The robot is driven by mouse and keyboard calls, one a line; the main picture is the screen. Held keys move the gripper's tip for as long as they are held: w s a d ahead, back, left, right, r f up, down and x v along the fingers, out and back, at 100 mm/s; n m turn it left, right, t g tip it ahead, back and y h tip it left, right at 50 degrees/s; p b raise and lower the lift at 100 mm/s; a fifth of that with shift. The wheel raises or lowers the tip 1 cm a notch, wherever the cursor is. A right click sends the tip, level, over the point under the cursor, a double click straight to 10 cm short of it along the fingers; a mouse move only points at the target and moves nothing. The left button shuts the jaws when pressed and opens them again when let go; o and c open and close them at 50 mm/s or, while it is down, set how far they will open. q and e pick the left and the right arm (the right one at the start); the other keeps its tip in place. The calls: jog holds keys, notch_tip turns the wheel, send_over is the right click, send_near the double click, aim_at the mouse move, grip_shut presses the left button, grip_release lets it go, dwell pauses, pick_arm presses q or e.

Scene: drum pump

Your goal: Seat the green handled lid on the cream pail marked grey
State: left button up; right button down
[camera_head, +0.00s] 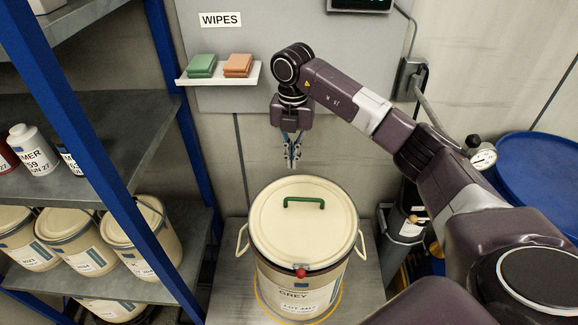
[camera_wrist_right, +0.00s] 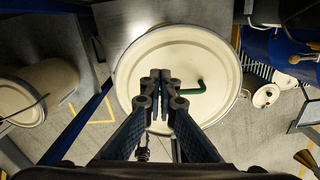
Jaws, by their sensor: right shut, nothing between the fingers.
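The cream pail (camera_head: 296,289) labelled GREY stands upright on a grey platform, with a handle loop on each side. The cream lid (camera_head: 305,234) with a green handle (camera_head: 304,201) lies on top of the pail and covers its mouth. A red knob (camera_head: 301,272) shows at the front of the rim. My right gripper (camera_head: 291,163) points down above the back edge of the lid, shut and empty, apart from the handle. In the right wrist view my right gripper (camera_wrist_right: 160,76) is shut in front of the lid (camera_wrist_right: 207,62), with the green handle (camera_wrist_right: 190,90) beside the fingertips. My left gripper is out of view.
A blue-post shelf rack (camera_head: 120,170) with labelled pails stands at left. A small wall shelf (camera_head: 219,74) holds green and orange wipes. A blue drum (camera_head: 540,175) stands at right, with a gauge (camera_head: 483,158) near it.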

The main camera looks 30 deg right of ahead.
aim_at(292, 190)
notch_tip(292, 190, down, 9)
jog(key=b, duration=0.6)
jog(key=shift+s+a+r+p, duration=0.25)
jog(key=shift+s+a, duration=0.25)
jog(key=shift+s, duration=0.05)
jog(key=shift+s+a+r+p, duration=0.25)
jog(key=shift+s+a, duration=0.2)
jog(key=shift+s, duration=0.1)
jog(key=shift+s+a, duration=0.35)
jog(key=shift+s, duration=0.05)
